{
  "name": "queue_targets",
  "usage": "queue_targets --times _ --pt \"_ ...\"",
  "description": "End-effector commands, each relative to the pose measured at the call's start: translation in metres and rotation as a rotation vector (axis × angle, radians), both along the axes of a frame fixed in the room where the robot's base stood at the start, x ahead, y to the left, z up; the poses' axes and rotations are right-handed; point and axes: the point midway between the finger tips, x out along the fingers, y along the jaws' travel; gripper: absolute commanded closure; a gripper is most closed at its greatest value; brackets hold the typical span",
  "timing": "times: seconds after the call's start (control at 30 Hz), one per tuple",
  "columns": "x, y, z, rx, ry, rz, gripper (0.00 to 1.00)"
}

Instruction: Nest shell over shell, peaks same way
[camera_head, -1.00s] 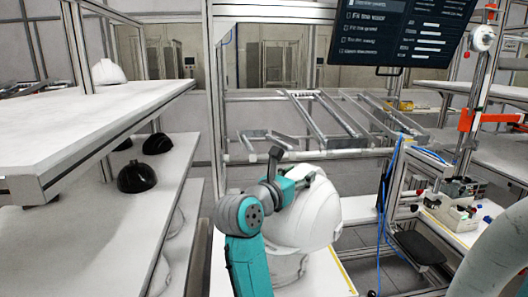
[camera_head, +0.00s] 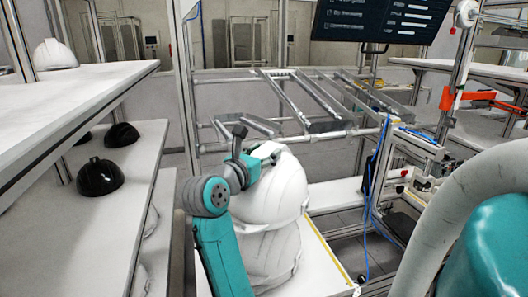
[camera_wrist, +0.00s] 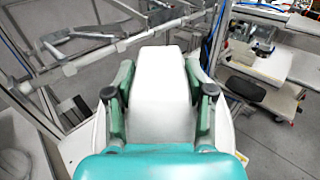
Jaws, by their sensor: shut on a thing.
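My gripper (camera_head: 262,154) is shut on a white helmet shell (camera_head: 285,193), near its top. In the wrist view my gripper's fingers (camera_wrist: 159,80) stand on both sides of a white raised part between them, with the shell's sides (camera_wrist: 222,120) showing beyond. The held shell is over another white shell (camera_head: 275,250) on a white table at the lower middle. Their outlines overlap, and I cannot tell whether they touch. The lower shell is partly hidden by my arm and the held shell. The peaks' directions are not clear.
A white helmet (camera_head: 54,53) stands on the upper left shelf (camera_head: 75,85). Black helmets (camera_head: 100,177) sit on the shelf below. A metal rack (camera_head: 318,105) is behind the table. Blue cables (camera_head: 375,185) and a frame stand at the right. The white tabletop (camera_head: 318,280) is bare at right.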

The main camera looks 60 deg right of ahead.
Motion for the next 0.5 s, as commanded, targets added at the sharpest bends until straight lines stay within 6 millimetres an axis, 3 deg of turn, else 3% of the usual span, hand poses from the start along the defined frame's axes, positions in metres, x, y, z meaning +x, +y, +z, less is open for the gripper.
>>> queue_targets --times 0.5 --pt "0.0 0.0 -0.043 0.0 0.003 -0.001 1.0"
